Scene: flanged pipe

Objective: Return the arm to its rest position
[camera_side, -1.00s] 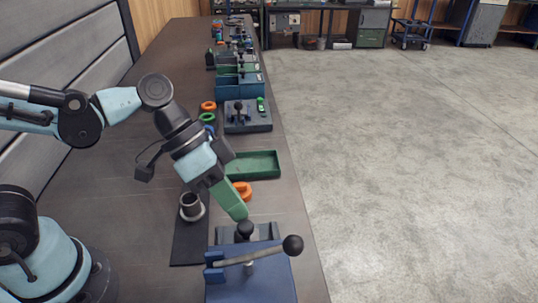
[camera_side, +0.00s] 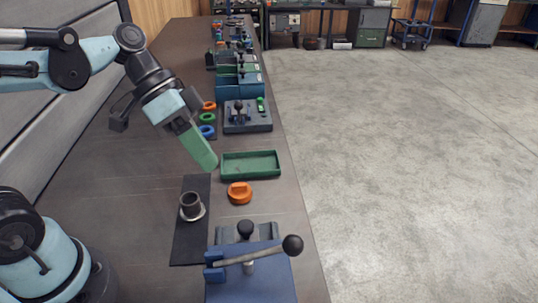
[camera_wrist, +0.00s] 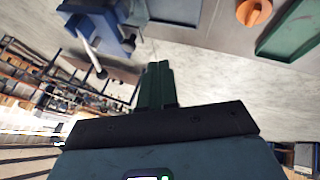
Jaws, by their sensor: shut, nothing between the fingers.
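My gripper (camera_side: 211,166) is in the air above the bench, left of the green tray and above the far end of the black mat. Its green fingers are together with nothing between them; they also show in the wrist view (camera_wrist: 157,70). The flanged pipe (camera_side: 191,205), a dark cylinder with a pale flange at its base, stands upright on the black mat (camera_side: 190,245). The pipe is apart from my gripper.
A green tray (camera_side: 250,177) and an orange part (camera_side: 239,194) lie right of the mat. A blue lever fixture (camera_side: 250,275) stands at the near edge. Orange, green and blue rings (camera_side: 207,131) and a grey fixture (camera_side: 247,124) are farther back. The bench's left side is clear.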

